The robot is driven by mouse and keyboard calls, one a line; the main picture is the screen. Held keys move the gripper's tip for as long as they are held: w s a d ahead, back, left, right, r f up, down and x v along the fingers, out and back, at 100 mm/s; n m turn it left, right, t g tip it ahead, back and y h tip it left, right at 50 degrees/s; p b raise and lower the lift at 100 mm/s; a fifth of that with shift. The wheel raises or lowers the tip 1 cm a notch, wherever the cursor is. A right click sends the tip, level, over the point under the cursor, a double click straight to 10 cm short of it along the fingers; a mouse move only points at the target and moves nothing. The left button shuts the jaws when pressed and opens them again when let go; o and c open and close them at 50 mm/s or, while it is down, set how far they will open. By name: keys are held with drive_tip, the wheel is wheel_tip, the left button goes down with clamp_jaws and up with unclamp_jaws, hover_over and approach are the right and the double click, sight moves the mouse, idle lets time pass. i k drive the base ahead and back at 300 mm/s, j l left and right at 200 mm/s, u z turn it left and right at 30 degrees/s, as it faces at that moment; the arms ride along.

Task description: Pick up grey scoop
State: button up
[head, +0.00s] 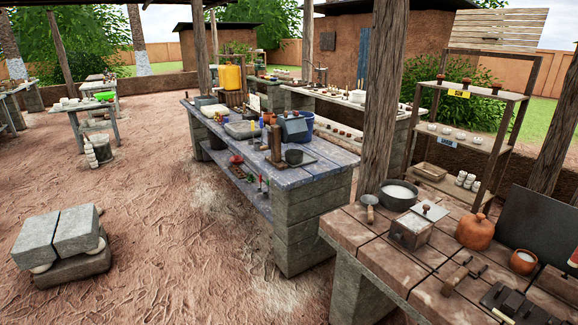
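A small scoop-like tool with a grey head (369,199) lies near the left edge of the near wooden table (345,228), in the head view. It is small here, so I cannot be sure that it is the grey scoop. It lies just left of a dark pot (383,194) holding white material, close to a wooden post. My gripper is not in view.
A lidded box (409,233), an orange clay jug (475,232) and a small clay cup (523,262) stand on the same table. A wooden post (380,100) rises behind it. Open dirt floor (170,210) lies to the left, with stacked grey blocks (48,240).

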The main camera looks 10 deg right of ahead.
sight(370, 201)
drive_tip(key=i+j, duration=0.2)
drive_tip(key=j, duration=0.15)
drive_tip(key=i+j, duration=0.2)
drive_tip(key=j, duration=0.2)
drive_tip(key=i+j+z, duration=0.1)
drive_tip(key=j, duration=0.25)
drive_tip(key=i+j, duration=0.25)
drive_tip(key=j, duration=0.1)
